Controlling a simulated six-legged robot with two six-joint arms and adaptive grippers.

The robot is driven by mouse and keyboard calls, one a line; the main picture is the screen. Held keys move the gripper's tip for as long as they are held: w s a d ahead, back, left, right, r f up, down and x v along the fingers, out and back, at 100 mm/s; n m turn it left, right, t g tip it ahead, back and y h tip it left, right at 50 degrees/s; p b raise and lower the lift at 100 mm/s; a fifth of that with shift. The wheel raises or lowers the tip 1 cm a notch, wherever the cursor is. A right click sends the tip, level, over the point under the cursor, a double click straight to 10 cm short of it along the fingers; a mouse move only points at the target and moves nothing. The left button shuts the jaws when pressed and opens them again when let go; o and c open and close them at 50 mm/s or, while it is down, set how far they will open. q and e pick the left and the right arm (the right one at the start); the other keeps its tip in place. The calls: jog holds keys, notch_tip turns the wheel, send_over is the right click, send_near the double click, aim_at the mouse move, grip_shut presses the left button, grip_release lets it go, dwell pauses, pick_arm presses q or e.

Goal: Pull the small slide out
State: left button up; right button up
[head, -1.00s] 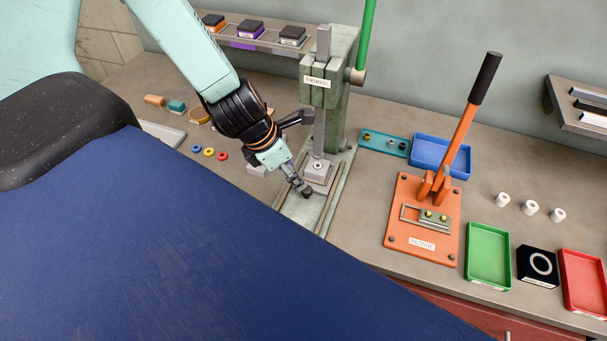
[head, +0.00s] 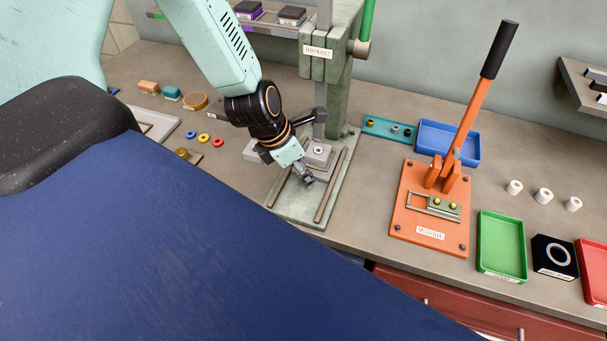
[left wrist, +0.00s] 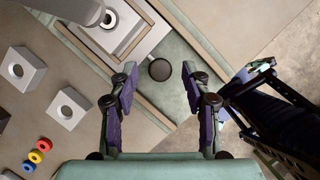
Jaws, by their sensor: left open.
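The green press (head: 340,110) stands on the bench with a grey slide (head: 318,155) between two rails on its base (head: 295,212). The slide sits under the press ram. In the left wrist view the light grey slide plate (left wrist: 140,38) is at the top, with a dark round knob (left wrist: 159,69) at its near corner. My left gripper (head: 307,181) is open over the front of the slide. In the left wrist view its fingertips (left wrist: 159,74) stand either side of the knob, apart from it. I cannot tell its height above the knob.
An orange lever press (head: 412,240) with its own small plate (head: 436,206) stands to the right. Blue (head: 432,140), green (head: 488,258) and red trays (head: 592,262) lie near it. Coloured rings (head: 204,138) and grey blocks lie left of the green press.

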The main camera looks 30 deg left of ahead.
pick_arm(q)
jog(key=shift+w+d+f, duration=0.1)
jog(key=shift+d+f, duration=0.05)
jog(key=shift+f, duration=0.15)
grip_shut()
dwell(0.5)
